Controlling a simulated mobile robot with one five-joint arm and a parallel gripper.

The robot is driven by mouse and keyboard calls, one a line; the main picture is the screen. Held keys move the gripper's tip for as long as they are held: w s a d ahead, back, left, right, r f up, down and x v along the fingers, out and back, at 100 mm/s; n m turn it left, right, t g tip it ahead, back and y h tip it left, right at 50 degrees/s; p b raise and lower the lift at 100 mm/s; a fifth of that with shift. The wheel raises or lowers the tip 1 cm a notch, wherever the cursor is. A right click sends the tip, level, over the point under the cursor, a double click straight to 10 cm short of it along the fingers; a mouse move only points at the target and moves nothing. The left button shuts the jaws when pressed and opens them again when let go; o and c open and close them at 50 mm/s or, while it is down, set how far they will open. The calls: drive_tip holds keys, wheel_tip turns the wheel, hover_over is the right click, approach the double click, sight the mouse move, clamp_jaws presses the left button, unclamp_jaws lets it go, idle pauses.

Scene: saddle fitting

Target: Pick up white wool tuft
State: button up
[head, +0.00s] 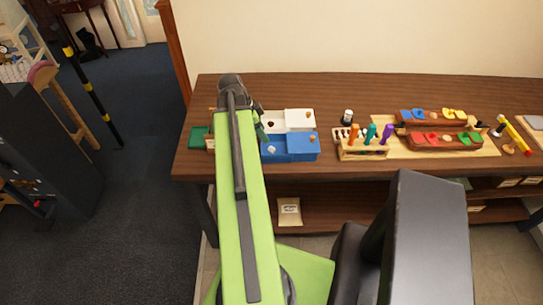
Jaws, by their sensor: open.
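A small white tuft (272,150) lies in the left part of the blue tray (304,147) on the workbench, just right of my arm. It looks like the white wool tuft, but it is very small here. My gripper (260,128) shows only in part, beside my green arm link and at the left edge of the trays. It is open and apart from the tuft in the picture; its height above the bench is hard to tell. My arm hides the rest of it.
A green box (197,138) stands left of my arm. The back of the bench (380,88) is clear.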

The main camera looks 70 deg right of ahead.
drive_tip(key=b, duration=0.3)
hover_over(271, 147)
drive_tip(key=w+a, duration=0.2)
drive_tip(key=x, duration=0.4)
drive_tip(key=shift+w+a+f, duration=0.25)
drive_tip(key=shift+w+f, duration=0.1)
drive_tip(key=shift+s+d+f, duration=0.1)
drive_tip(key=shift+s+f, duration=0.05)
drive_tip(key=b+x, duration=0.5)
drive_tip(key=shift+w+d+f, duration=0.15)
drive_tip(key=shift+w+f, duration=0.05)
drive_tip(key=shift+w, duration=0.15)
drive_tip(key=shift+r, duration=0.15)
clamp_jaws()
